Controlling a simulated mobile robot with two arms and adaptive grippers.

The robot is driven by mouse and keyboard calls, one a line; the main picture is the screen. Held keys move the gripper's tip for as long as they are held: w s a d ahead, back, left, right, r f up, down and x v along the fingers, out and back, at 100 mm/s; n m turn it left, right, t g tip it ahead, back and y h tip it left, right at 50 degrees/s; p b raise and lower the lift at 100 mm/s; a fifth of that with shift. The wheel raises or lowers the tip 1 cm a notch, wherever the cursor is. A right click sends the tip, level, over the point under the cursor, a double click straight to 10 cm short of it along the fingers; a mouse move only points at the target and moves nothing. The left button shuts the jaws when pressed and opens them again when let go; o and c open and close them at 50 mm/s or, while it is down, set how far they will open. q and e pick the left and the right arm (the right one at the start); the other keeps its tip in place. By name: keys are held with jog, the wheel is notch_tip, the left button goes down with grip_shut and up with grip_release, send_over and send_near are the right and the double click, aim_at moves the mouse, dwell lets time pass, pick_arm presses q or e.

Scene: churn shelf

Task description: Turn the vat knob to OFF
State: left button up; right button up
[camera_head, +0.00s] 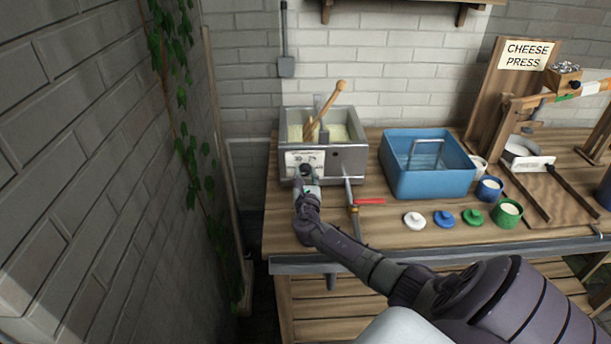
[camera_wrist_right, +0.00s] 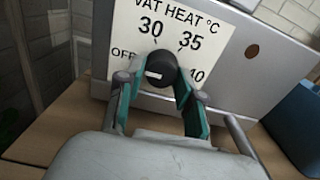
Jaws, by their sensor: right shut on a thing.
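The steel vat (camera_head: 348,160) stands at the left end of the wooden bench. Its front has a white VAT HEAT label (camera_wrist_right: 205,30) with OFF, 30, 35 and 40 around a round black knob (camera_wrist_right: 162,64). The knob's white mark is on its left side, the side of the OFF label, pointing left and slightly down in the right wrist view. My right gripper (camera_wrist_right: 159,82) is shut on the knob, its green-padded fingers on either side. The gripper (camera_head: 307,179) also shows in the head view, covering most of the knob. My left gripper is not in view.
A tap with a red handle (camera_head: 369,201) sticks out just right of my gripper. A blue basin (camera_head: 420,185), small lids, cups and the cheese press (camera_head: 493,95) are further right. A brick wall (camera_head: 100,170) with ivy is close on the left. A wooden paddle (camera_head: 325,111) leans in the vat.

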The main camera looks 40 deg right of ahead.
jog(key=o, duration=1.1)
jog(key=shift+o, duration=0.2)
jog(key=v, duration=1.2)
